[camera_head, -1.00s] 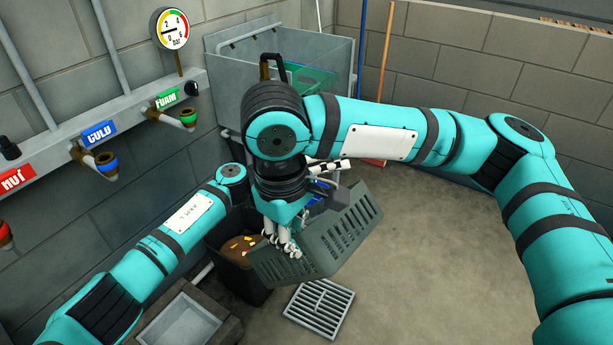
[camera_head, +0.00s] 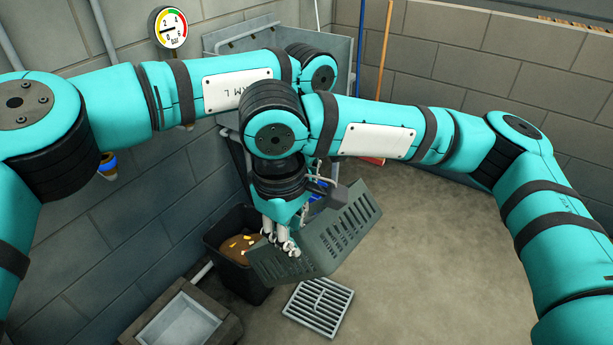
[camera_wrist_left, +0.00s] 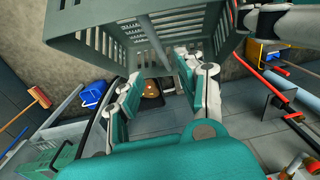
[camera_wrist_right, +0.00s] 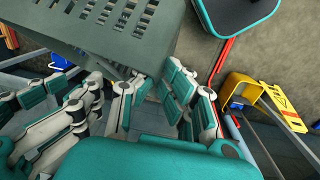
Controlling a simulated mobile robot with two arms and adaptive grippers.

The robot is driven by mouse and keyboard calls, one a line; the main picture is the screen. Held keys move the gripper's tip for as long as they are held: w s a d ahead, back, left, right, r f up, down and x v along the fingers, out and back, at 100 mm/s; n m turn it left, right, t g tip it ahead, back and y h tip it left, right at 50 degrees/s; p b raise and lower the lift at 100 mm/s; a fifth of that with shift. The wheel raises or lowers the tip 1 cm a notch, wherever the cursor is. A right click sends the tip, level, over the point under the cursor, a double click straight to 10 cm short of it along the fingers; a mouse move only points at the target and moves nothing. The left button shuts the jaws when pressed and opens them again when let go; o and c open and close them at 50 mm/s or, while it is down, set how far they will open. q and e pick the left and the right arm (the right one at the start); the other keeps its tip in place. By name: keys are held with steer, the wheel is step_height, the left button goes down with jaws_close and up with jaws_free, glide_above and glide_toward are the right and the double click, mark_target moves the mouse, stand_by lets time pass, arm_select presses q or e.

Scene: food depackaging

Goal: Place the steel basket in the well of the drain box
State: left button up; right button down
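The steel basket (camera_head: 345,225), a grey-green slotted crate, hangs tilted in the air at the middle of the head view. My right gripper (camera_head: 286,247) is shut on its left upper edge. The basket also fills the top of the left wrist view (camera_wrist_left: 110,40) and the upper left of the right wrist view (camera_wrist_right: 115,30).
A black bin (camera_head: 235,276) with brown contents and yellow bits stands below the basket. A floor grate (camera_head: 318,307) lies to its right. A grey sink (camera_head: 225,42) is at the back wall. The floor at right is clear.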

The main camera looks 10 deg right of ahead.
mark_target(305, 223)
arm_select(q)
step_height(305, 223, down, 9)
steer(key=shift+s+f, duration=0.1)
steer(key=shift+f, duration=0.1)
stand_by(0.3)
jaws_close()
stand_by(0.4)
arm_select(e)
steer(key=c, duration=1.4)
jaws_free()
steer(key=shift+r, duration=0.1)
